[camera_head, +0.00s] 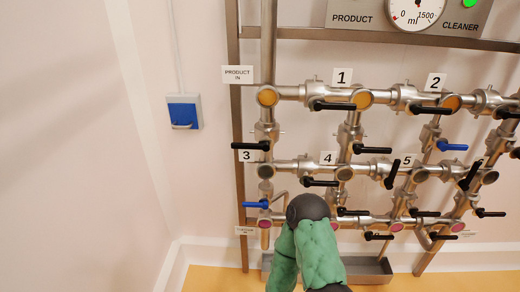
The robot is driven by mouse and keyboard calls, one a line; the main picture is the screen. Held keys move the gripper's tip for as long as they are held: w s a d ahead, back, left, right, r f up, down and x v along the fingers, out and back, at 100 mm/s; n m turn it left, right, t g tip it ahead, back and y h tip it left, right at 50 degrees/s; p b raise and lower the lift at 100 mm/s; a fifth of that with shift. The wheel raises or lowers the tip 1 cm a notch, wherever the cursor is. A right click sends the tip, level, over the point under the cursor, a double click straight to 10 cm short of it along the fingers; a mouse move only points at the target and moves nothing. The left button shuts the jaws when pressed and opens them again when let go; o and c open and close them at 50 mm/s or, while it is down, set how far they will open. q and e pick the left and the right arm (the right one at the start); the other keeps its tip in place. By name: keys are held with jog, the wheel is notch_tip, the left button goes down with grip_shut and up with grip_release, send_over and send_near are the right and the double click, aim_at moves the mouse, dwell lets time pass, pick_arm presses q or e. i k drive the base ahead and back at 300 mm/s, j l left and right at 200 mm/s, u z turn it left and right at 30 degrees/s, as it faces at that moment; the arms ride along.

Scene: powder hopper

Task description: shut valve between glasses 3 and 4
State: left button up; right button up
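Sight glass 3 (265,171), below and right of its label, and sight glass 4 (344,174), below and right of its label, sit on the middle pipe row; both look grey. The valve handle between them (320,183) is black and lies roughly horizontal, along the pipe. A green arm of mine with a dark round joint comes up from the bottom centre, in front of the lower pipes. It does not visibly touch the handle. No fingers of either gripper show.
Other black handles sit close around, such as those below label 1 (335,105) and above glass 3 (250,146). Blue handles (256,205) (452,146) also show. A metal tray (370,270) is below the pipes. A blue wall box (183,112) hangs left; the left wall is bare.

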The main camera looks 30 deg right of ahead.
aim_at(307, 183)
jog(key=z, duration=1.4)
